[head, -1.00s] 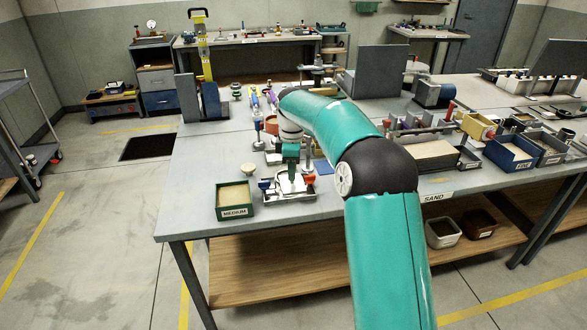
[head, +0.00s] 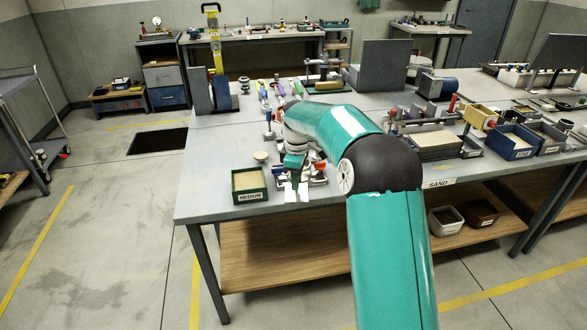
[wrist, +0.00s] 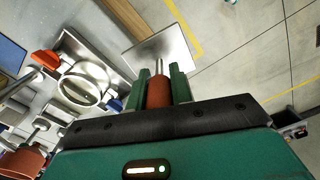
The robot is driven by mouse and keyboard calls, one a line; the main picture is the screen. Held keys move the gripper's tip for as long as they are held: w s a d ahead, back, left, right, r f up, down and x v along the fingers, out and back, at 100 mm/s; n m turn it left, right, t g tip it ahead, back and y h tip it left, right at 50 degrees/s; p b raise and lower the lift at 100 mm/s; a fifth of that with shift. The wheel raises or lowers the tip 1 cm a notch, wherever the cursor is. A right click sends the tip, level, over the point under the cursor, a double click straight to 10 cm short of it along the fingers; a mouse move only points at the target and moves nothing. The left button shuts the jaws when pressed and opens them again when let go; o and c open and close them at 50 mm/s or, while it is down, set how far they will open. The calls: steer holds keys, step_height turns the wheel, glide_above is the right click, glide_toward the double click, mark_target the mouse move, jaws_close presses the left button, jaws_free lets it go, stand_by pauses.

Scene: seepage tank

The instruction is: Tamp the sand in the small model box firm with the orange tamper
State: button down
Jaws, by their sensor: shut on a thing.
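My gripper (wrist: 161,85) is shut on the orange handle of the tamper (wrist: 158,93). The tamper's metal rod runs to a flat square plate (wrist: 160,50), which shows over the floor past the table edge in the wrist view. In the head view my gripper (head: 294,162) is near the table's front edge, with the pale plate (head: 297,191) below it. A green box labelled MEDIUM (head: 251,197), filled with pale sand, stands just left of the plate, apart from it. A wider bed of sand (head: 435,145) lies right of my arm. I cannot tell which is the small model box.
A metal tray (wrist: 80,62) with a ring lies beside my gripper, with red and blue pieces near it. A small pale bowl (head: 261,156) stands behind the green box. A blue bin (head: 511,142) and other containers crowd the right. The tabletop's left front (head: 205,190) is clear.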

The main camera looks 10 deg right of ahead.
steer(key=s+f+m, duration=0.5)
steer(key=f+m, duration=0.1)
steer(key=f, duration=0.4)
steer(key=s+f+m, duration=0.6)
steer(key=f, duration=0.4)
steer(key=shift+a+f+m, duration=0.15)
steer(key=shift+f+m, duration=0.05)
steer(key=shift+m, duration=0.2)
steer(key=shift+r, duration=0.1)
